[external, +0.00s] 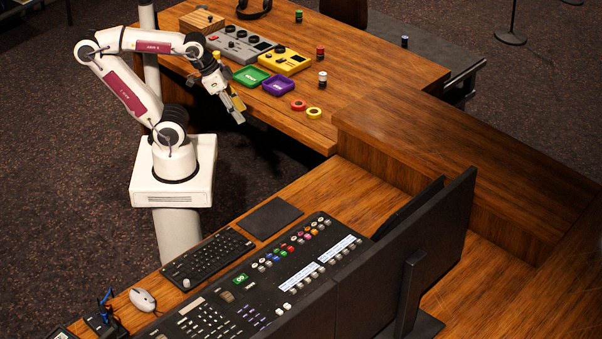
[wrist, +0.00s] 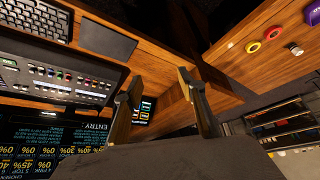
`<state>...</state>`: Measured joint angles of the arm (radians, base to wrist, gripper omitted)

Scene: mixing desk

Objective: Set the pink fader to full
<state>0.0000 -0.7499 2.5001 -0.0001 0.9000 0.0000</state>
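The mixing console (external: 215,318) lies on the near desk, with a slanting row of small coloured caps in several colours. A pinkish cap (external: 307,236) shows among the red, orange and yellow ones, but it is too small to tell its exact setting. In the wrist view the console (wrist: 100,72) is at the upper left, and I cannot single out the pink cap there. My gripper (external: 237,108) hangs by the front edge of the far desk, well away from the console. In the wrist view its two fingers (wrist: 160,78) stand apart with nothing between them.
A keyboard (external: 207,257), a black pad (external: 270,217) and a mouse (external: 143,299) lie beside the console. Dark monitors (external: 420,240) stand on its right. The far desk holds a green tray (external: 250,77), a purple tray (external: 278,85) and tape rolls (external: 314,112).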

